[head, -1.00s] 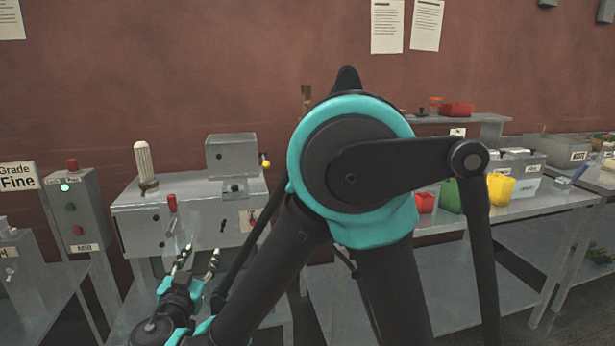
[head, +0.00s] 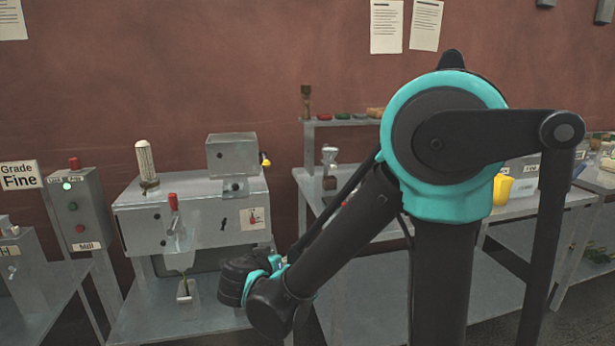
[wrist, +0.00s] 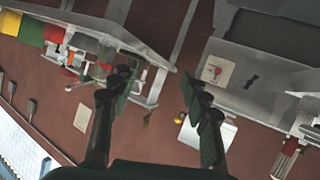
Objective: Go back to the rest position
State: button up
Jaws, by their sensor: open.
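My gripper (wrist: 158,84) shows in the wrist view with its two dark fingers spread apart and nothing between them. In the head view my arm is folded, with its wrist low in front of the machine's right side; the fingertips are hidden there. The grey powder filler machine (head: 140,222) stands on a metal table left of my arm. It has a red-capped part and a clear spout at its front. A small clear container (head: 187,300) with something green in it stands below the spout, apart from my arm.
A Mill control box (head: 82,212) with a lit green lamp stands at the left. A shelf table (head: 312,190) with small items stands behind my arm. A yellow bin (head: 502,190) is at the right. The wrist view is tilted and shows coloured bins (wrist: 32,30).

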jog(key=s+d+f+g, duration=0.1)
jog(key=d+f+g, duration=0.2)
jog(key=d, duration=0.6)
jog(key=s+d+f+g, duration=0.1)
jog(key=d+f+g, duration=0.25)
jog(key=d, duration=0.55)
jog(key=s+d+f+g+y, duration=0.1)
jog(key=s+d+f, duration=0.1)
jog(key=s+d, duration=0.2)
jog(key=s+d+f+n+g+y, duration=0.1)
jog(key=s+d+f+y, duration=0.1)
jog(key=s, duration=0.5)
jog(key=shift+d+f+y, duration=0.3)
jog(key=shift+d+f, duration=0.55)
jog(key=shift+d, duration=0.35)
